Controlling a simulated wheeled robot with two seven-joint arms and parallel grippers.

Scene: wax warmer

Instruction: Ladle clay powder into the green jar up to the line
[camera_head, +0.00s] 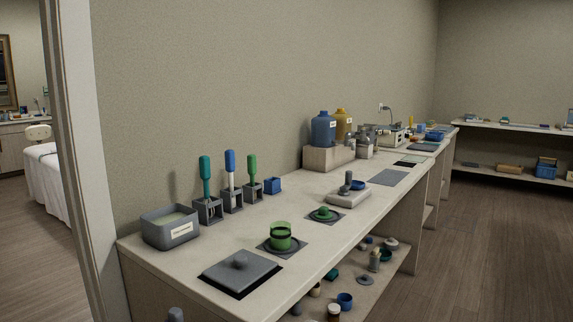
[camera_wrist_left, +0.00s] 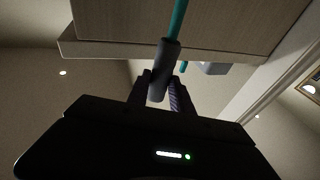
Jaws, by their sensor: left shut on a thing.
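The green jar (camera_head: 281,243) stands open on a dark square mat on the counter. A round green lid (camera_head: 323,213) lies on another mat behind it. A grey labelled bin (camera_head: 170,235) with pale powder stands at the counter's left end. In the wrist view my left gripper (camera_wrist_left: 160,80) is shut on a grey handle (camera_wrist_left: 163,70) with a teal rod extending from it; its far end is out of view. In the head view a grey rounded tip (camera_head: 176,314) shows at the bottom edge; I cannot tell whether it is the same thing. My right gripper is not in view.
Teal (camera_head: 205,176), blue (camera_head: 230,164) and green (camera_head: 252,168) handled tools stand in grey holders behind the bin. Lower shelves hold small jars.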

